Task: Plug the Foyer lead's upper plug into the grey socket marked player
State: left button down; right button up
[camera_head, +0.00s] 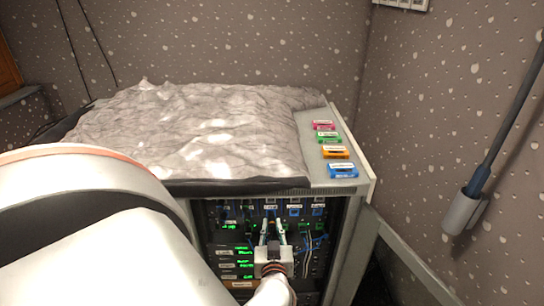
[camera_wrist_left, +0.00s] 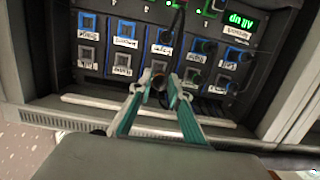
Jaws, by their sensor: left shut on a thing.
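My left gripper (camera_head: 272,230) is in front of the rack's socket panel. In the left wrist view the gripper (camera_wrist_left: 159,88) has its teal-sided fingers closed around a small dark plug (camera_wrist_left: 159,82), mostly hidden between the tips. I cannot read which lead it belongs to. The patch panel has a row of grey-framed sockets (camera_wrist_left: 86,55) beside a row of blue-framed sockets (camera_wrist_left: 87,24), with white labels upside down in this view. The labels are too small to tell which socket is player. The held plug appears close before the grey row; I cannot tell whether it touches. My right gripper is not in view.
Dark plugs sit in several sockets at the right of the wrist view, and a dark cable (camera_wrist_left: 178,18) crosses the panel. Green displays (camera_head: 243,262) light the rack. A grey cloth (camera_head: 200,135) covers the top, beside coloured blocks (camera_head: 335,151). A tube holder (camera_head: 463,211) is on the right wall.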

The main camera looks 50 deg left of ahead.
aim_at(272, 215)
pick_arm(q)
jog(key=shift+r+x, duration=0.25)
jog(key=shift+x, duration=1)
jog(key=shift+r+x, duration=0.2)
jog(key=shift+x, duration=1.1)
jog(key=shift+r+x, duration=0.2)
jog(key=shift+x, duration=0.9)
jog(key=shift+a+r, duration=0.1)
jog(key=shift+a, duration=0.05)
dwell(0.4)
jog(key=c, duration=1.9)
grip_release()
jog(key=shift+o, duration=0.6)
jog(key=shift+w, duration=0.15)
